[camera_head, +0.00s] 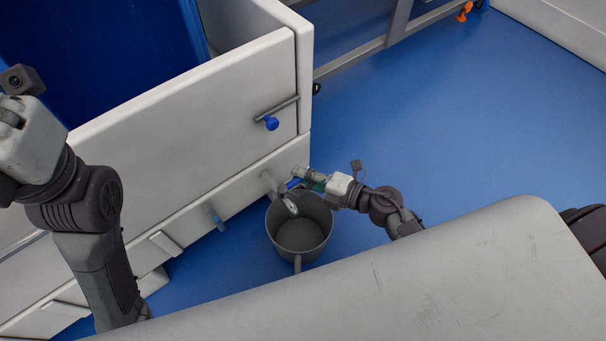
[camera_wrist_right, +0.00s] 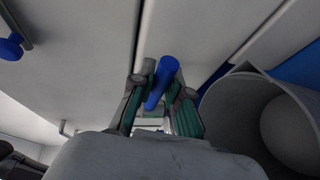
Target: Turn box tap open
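The box tap (camera_head: 285,196) is a grey spout low on the white box's side, pointing down over a grey bucket (camera_head: 272,222). Its blue handle (camera_head: 294,183) shows beside the spout, and also in the right wrist view (camera_wrist_right: 161,82). My right gripper (camera_head: 308,179) reaches the handle from the right. In the wrist view its two green-padded fingers (camera_wrist_right: 157,100) are apart with the handle between them. A gap shows beside the handle; contact with the left finger is unclear. My left arm is at the left edge, its fingers out of view.
The large white box (camera_head: 190,130) has a blue interior and a grey latch bar with a blue knob (camera_head: 271,123). A grey frame (camera_head: 390,40) stands behind. The blue floor (camera_head: 460,120) is clear at right.

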